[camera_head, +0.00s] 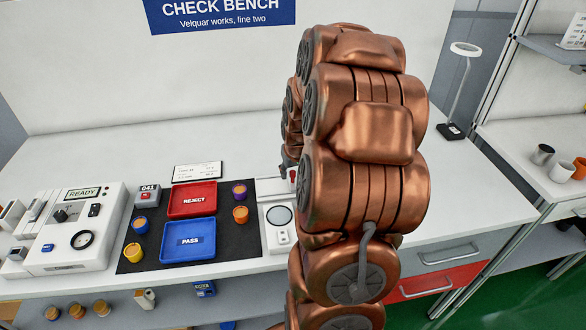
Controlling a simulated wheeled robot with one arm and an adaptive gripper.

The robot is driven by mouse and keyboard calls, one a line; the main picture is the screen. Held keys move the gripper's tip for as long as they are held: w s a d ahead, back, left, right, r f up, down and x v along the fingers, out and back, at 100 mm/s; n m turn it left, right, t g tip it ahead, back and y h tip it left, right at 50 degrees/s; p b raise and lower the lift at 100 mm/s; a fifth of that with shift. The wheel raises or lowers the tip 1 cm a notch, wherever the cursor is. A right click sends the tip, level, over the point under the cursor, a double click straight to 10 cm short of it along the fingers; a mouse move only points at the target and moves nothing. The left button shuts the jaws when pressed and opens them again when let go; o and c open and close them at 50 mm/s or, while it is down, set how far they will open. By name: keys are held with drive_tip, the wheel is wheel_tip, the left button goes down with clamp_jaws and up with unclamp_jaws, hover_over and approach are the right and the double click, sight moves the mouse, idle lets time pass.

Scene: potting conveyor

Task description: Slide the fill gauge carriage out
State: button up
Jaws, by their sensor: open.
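No part is clearly marked as the fill gauge or its carriage, so I cannot tell which one it is. A white device with a READY display (84,193), a black knob and a round dial stands at the left of the bench. A smaller white unit with a round glass face (280,215) stands right of the black mat, partly hidden by my copper arm. A small red part (293,174) shows at the arm's left edge, mostly covered. My gripper is hidden behind my arm.
A black mat (215,256) holds a red REJECT tray (193,188), a blue PASS tray (188,254) and several small cups.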

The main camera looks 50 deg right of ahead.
clamp_jaws()
idle(0.4)
idle(0.4)
